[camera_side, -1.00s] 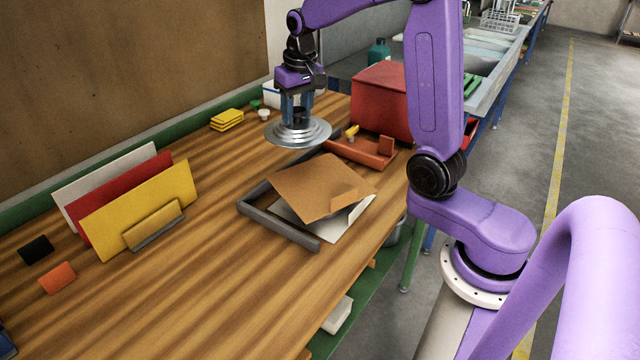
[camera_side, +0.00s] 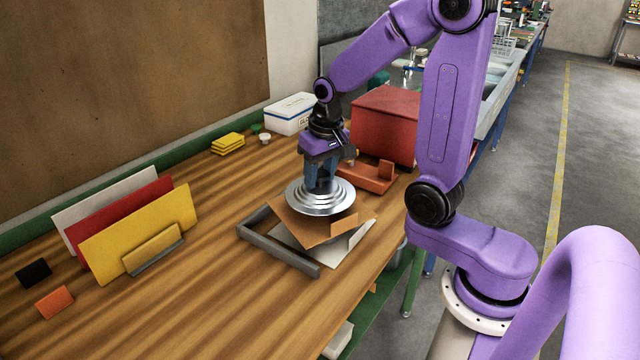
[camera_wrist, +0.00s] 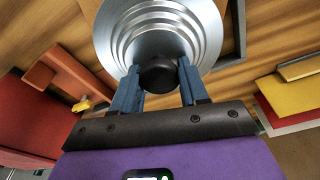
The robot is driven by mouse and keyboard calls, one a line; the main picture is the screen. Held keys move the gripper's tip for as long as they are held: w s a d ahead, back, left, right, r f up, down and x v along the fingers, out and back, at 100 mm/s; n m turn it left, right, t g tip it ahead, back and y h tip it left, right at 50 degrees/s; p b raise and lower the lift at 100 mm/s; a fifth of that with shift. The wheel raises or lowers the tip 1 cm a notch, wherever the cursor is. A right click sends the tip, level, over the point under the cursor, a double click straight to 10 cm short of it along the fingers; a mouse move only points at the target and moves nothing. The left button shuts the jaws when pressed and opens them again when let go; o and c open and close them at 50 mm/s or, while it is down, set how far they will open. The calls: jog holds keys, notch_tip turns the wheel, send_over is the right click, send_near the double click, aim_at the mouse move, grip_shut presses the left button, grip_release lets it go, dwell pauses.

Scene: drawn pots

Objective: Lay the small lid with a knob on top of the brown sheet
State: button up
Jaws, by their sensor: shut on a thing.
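The small lid (camera_side: 320,197) is a round silver disc with stepped rings; its black knob (camera_wrist: 158,73) shows in the wrist view. My gripper (camera_side: 320,180) is shut on the knob and holds the lid roughly level. The brown sheet (camera_side: 314,235) lies tilted in the grey tray (camera_side: 282,250), with a folded or raised corner. The lid is over the sheet's far part and hides it. I cannot tell whether the lid touches the sheet. In the wrist view the lid (camera_wrist: 200,25) fills the top middle, between the two blue fingers.
A white sheet (camera_side: 350,248) lies under the brown one. An orange holder (camera_side: 372,180) and a red box (camera_side: 388,122) stand behind to the right. A rack with white, red and yellow sheets (camera_side: 140,230) stands left. The table between is clear.

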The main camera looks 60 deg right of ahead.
aim_at(325, 176)
jog(key=shift+f, duration=1.2)
jog(key=shift+f, duration=0.15)
jog(key=o, duration=1.1)
jog(key=r, duration=0.4)
jog(key=s+r, duration=0.1)
jog(key=r, duration=0.7)
jog(key=shift+s+a, duration=0.3)
jog(key=shift+s, duration=0.05)
jog(key=s+a+f+n+y, duration=0.1)
jog(key=s+a+f+n, duration=0.3)
jog(key=s+a+n, duration=0.35)
jog(key=s+f+n, duration=0.1)
jog(key=s+n, duration=0.1)
jog(key=s, duration=0.2)
jog(key=s+a+f+n+g, duration=0.1)
jog(key=s+n, duration=0.2)
jog(key=s, duration=0.2)
jog(key=s+f+n, duration=0.1)
jog(key=s+n, duration=0.2)
jog(key=s, duration=0.1)
jog(key=shift+s+a+f+n+g, duration=0.15)
jog(key=shift+a+f+n+g, duration=0.15)
jog(key=shift+a+f, duration=0.1)
